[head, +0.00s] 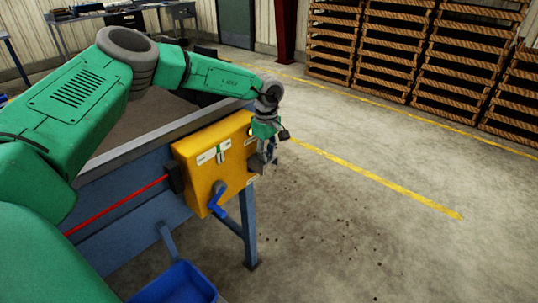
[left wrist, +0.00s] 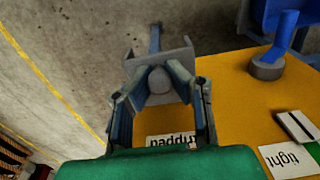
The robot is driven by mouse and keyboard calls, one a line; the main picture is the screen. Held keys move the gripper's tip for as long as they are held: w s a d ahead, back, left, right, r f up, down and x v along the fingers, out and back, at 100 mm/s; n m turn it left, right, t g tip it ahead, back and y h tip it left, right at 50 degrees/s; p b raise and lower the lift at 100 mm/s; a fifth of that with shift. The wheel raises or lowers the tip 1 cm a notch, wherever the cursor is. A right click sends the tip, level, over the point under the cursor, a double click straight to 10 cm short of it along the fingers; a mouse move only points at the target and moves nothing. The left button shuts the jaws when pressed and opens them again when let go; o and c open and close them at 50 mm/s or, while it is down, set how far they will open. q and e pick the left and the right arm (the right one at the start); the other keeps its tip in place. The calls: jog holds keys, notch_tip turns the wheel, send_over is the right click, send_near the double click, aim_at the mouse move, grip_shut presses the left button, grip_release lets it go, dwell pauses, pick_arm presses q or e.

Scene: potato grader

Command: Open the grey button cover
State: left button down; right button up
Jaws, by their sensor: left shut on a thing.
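The grey button cover (left wrist: 183,57) shows in the left wrist view at the edge of the yellow box (head: 207,176). In the head view, the cover (head: 256,166) is small and partly hidden by my gripper at the box's right side. My left gripper (head: 268,157) is at that side, pointing down. In the left wrist view, its two fingertips (left wrist: 158,84) are closed in on the cover, on either side of a rounded grey part. Whether a button shows beneath is unclear. My right gripper is in neither view.
A blue crank handle (head: 219,200) sticks out of the yellow box's front. A slot switch (left wrist: 296,126) with a label reading "tight" is beside it. A red cord (head: 120,204) runs along the blue machine frame. A blue bin (head: 178,284) stands below. The floor at right is open.

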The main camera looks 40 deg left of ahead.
pick_arm(q)
jog(key=shift+w+a+r+h, duration=0.2)
jog(key=shift+a+r+h, duration=0.2)
jog(key=c, duration=1.4)
grip_release()
jog(key=shift+a+f, duration=0.1)
jog(key=shift+f, duration=0.05)
jog(key=shift+r, duration=0.4)
jog(key=r, duration=0.3)
jog(key=a+r, duration=0.1)
jog(key=r, duration=0.7)
jog(key=shift+w+a, duration=0.1)
jog(key=shift+a, duration=0.05)
